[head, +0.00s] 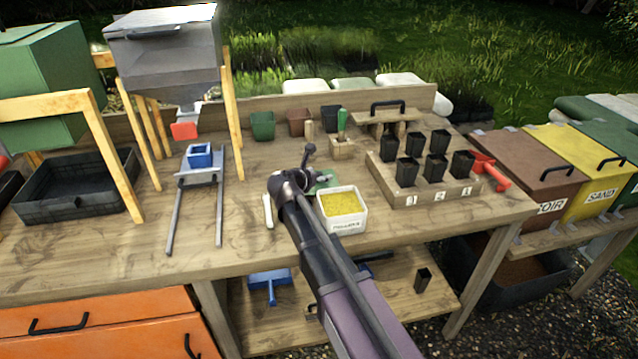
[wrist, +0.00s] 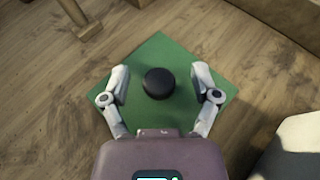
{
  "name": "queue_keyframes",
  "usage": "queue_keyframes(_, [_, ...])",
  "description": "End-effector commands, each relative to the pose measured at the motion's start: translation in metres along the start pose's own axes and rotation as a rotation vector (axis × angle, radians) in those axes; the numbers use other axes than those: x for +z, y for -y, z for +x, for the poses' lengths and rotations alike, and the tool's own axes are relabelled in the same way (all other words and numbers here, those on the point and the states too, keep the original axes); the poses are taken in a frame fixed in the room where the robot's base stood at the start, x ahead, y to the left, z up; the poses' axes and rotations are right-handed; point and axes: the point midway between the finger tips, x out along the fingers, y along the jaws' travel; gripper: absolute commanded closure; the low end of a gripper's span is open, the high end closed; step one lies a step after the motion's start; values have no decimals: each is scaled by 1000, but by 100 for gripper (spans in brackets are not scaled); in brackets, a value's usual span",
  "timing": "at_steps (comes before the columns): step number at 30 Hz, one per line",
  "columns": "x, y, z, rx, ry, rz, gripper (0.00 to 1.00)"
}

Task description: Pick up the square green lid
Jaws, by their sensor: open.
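The square green lid (wrist: 160,58) lies flat on the wooden bench top, with a round black knob (wrist: 158,83) at its middle. In the head view only part of the lid (head: 327,182) shows, mostly hidden behind my arm. My gripper (wrist: 160,80) is open above the lid, one finger on each side of the knob, and the fingers appear apart from it. In the head view my gripper (head: 318,176) is over the lid, just behind the white tub.
A white tub (head: 345,222) of yellow grains stands close beside my gripper. A wooden rack (head: 400,192) with several black pots stands to the right. A white stick (head: 267,211) lies to the left. The bench front-left is clear.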

Motion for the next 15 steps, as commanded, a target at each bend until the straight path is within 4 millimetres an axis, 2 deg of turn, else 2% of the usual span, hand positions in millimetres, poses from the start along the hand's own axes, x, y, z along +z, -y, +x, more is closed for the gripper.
queue_keyframes(3, [0,0,0,0,0,0,21])
queue_keyframes(4, [0,0,0,0,0,0,24])
queue_keyframes(9, [0,0,0,0,0,0,74])
queue_keyframes(12, [0,0,0,0,0,0,100])
queue_keyframes(15, [0,-1,-1,1,0,0,100])
